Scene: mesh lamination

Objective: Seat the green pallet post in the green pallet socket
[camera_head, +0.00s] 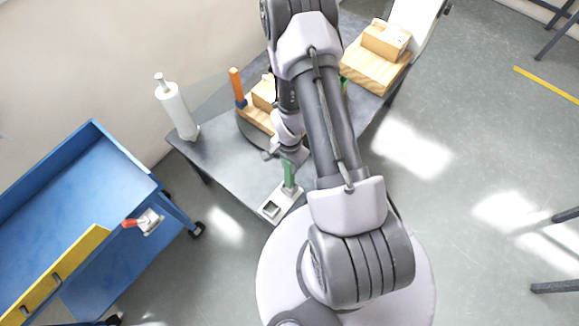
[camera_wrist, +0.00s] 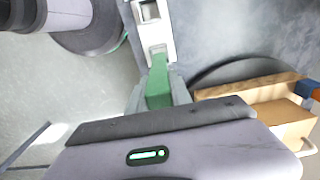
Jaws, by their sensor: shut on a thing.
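The green post (camera_head: 289,175) is upright at one end of a small pale block (camera_head: 270,210). In the wrist view the post (camera_wrist: 158,84) is between the fingers of my gripper (camera_wrist: 160,101), which is shut on it. The post's lower end meets the pale block (camera_wrist: 141,33) there; how deep it sits cannot be told. The block's other end has an empty square opening. A sliver of green (camera_head: 344,84) shows beside the right wooden pallet (camera_head: 372,72), mostly behind my arm. I cannot clearly make out a green pallet socket.
The left wooden pallet (camera_head: 257,116) carries a box, with an orange post (camera_head: 237,86) at its corner. A white roll (camera_head: 176,110) stands at the back left of the grey table (camera_head: 215,165). A blue cart (camera_head: 75,205) is at left. A box (camera_head: 386,39) sits on the right pallet.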

